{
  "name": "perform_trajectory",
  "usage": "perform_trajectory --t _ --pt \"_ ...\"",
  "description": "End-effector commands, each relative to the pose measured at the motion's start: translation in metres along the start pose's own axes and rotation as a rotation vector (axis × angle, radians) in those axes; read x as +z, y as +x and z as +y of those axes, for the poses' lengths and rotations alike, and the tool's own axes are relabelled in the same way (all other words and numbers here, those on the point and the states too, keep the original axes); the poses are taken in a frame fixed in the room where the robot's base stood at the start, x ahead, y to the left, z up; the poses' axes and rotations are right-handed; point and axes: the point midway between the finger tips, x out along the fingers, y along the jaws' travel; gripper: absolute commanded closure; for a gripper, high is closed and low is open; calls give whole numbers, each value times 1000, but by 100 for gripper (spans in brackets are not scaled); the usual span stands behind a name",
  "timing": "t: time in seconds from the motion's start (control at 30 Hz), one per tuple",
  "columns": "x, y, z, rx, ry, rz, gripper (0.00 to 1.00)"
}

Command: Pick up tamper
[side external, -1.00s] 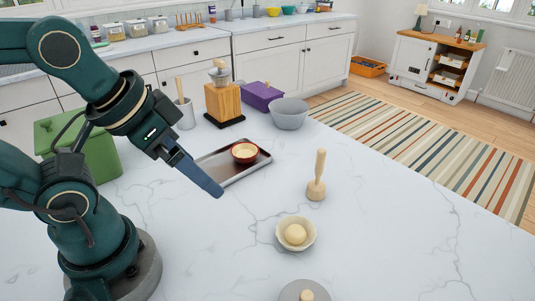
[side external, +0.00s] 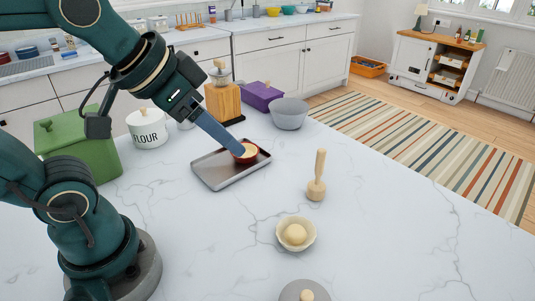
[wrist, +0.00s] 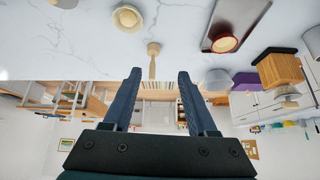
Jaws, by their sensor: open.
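The tamper (side external: 317,178) is a pale wooden tool with a rounded base and a thin handle. It stands upright on the white marble counter, to the right of the metal tray. In the wrist view the tamper (wrist: 153,62) shows upside down, beyond and between my fingertips. My gripper (side external: 240,151) is raised over the tray side of the counter, to the left of the tamper and apart from it. In the wrist view my gripper (wrist: 159,75) has its two blue fingers spread with nothing between them.
A metal tray (side external: 215,182) holds a red bowl (side external: 245,158). A cream bowl (side external: 282,246) with a dough ball stands in front of the tamper. A grey bowl (side external: 289,115), a wooden grinder (side external: 223,102) and a flour canister (side external: 147,129) stand behind. Counter right of the tamper is clear.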

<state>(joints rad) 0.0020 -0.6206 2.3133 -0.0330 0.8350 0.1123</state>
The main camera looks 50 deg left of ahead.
Motion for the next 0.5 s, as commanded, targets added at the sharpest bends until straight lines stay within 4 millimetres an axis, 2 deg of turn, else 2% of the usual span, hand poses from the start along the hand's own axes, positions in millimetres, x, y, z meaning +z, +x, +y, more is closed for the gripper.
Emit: perform_trajectory --t 0.1,0.27,0.4,0.5 --pt "-37 10 0 15 37 10 42" --pt "-80 36 1 35 80 6 42" --pt "-108 70 3 54 110 -14 42" --pt "-120 100 4 66 126 -39 42"
